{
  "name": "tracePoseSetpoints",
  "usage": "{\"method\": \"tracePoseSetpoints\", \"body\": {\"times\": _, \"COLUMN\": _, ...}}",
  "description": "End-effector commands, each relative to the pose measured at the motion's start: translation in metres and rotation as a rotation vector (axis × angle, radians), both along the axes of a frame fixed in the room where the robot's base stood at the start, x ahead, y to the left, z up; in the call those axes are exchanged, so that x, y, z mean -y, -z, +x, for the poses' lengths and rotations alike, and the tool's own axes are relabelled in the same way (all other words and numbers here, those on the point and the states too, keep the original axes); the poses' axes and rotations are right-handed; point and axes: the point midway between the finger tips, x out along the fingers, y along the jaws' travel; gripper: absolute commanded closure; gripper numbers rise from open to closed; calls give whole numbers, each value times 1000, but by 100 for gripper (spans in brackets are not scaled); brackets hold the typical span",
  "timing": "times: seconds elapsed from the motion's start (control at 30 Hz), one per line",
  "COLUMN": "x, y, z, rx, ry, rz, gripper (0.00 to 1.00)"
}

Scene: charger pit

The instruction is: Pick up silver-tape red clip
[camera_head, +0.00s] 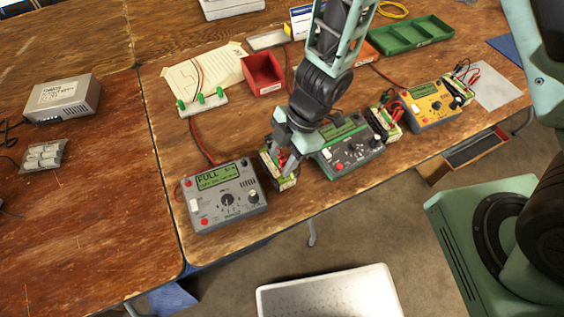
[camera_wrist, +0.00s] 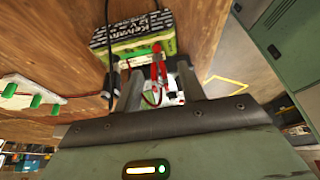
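A red clip (camera_wrist: 157,66) with a red lead shows in the wrist view, at the near face of a green and black battery pack (camera_wrist: 135,36). I cannot make out silver tape on it. My gripper (camera_wrist: 158,80) is open, with its two fingers apart on either side of the red clip. A black lead and clip hang to the left of the left finger. In the head view my gripper (camera_head: 283,160) points down at the battery pack (camera_head: 286,183) beside the left charger, and hides most of the clips there.
A grey charger (camera_head: 226,197) reading FULL stands left of the pack, and a green charger (camera_head: 350,150) stands close on its right. A yellow charger (camera_head: 433,104) with other red clips (camera_head: 473,78) is farther right. A red bin (camera_head: 262,73) stands behind.

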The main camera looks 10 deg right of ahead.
Motion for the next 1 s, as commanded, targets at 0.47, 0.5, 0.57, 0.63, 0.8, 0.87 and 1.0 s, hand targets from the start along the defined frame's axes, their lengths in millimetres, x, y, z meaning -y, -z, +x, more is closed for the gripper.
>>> {"method": "tracePoseSetpoints", "body": {"times": 0.47, "x": -3, "y": 6, "z": -1, "rx": 0, "ry": 0, "rz": 0, "gripper": 99}}
{"method": "tracePoseSetpoints", "body": {"times": 0.5, "x": -3, "y": 6, "z": -1, "rx": 0, "ry": 0, "rz": 0, "gripper": 99}}
{"method": "tracePoseSetpoints", "body": {"times": 0.57, "x": -3, "y": 6, "z": -1, "rx": 0, "ry": 0, "rz": 0, "gripper": 99}}
{"method": "tracePoseSetpoints", "body": {"times": 0.63, "x": -3, "y": 6, "z": -1, "rx": 0, "ry": 0, "rz": 0, "gripper": 99}}
{"method": "tracePoseSetpoints", "body": {"times": 0.8, "x": -3, "y": 3, "z": -1, "rx": 1, "ry": -1, "rz": 0, "gripper": 99}}
{"method": "tracePoseSetpoints", "body": {"times": 0.87, "x": -3, "y": -3, "z": -1, "rx": 2, "ry": -1, "rz": 1, "gripper": 99}}
{"method": "tracePoseSetpoints", "body": {"times": 1.0, "x": -3, "y": -29, "z": -1, "rx": 2, "ry": -1, "rz": 2, "gripper": 99}}
